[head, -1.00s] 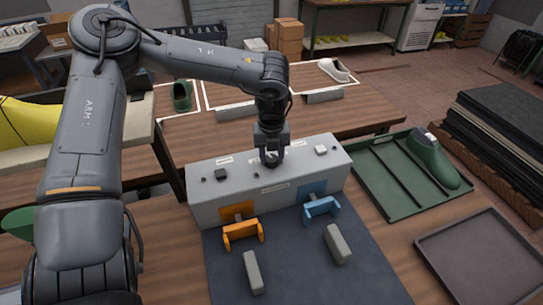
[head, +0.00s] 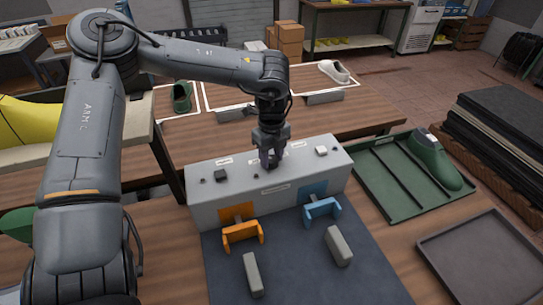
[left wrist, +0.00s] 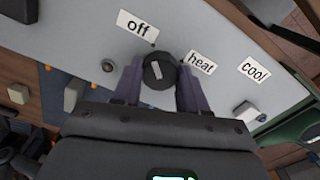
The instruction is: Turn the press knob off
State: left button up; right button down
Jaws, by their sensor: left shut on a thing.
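The press (head: 225,199) is a long pale grey box with labels and small controls on top. My left gripper (head: 269,163) points down onto its top and hides most of the knob in the head view. In the left wrist view, the round black knob (left wrist: 153,84) sits between the two fingers of my left gripper (left wrist: 160,70), which is shut on it. The knob bears a short white mark, tilted slightly toward the "off" label (left wrist: 138,27). The "heat" label (left wrist: 201,63) is to its right and the "cool" label (left wrist: 255,69) farther right. My right gripper is out of view.
An orange clamp (head: 242,232) and a blue clamp (head: 322,209) stand before the press on a dark mat (head: 300,275). A green tray (head: 382,205) with a green shoe last (head: 437,163) lies to the right. A dark empty tray (head: 485,258) is at front right.

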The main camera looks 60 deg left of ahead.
aim_at(272, 159)
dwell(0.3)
pick_arm(q)
jog(key=o, duration=1.1)
jog(key=shift+c, duration=0.2)
notch_tip(272, 159, up, 11)
jog(key=p, duration=0.1)
jog(key=shift+p, duration=0.35)
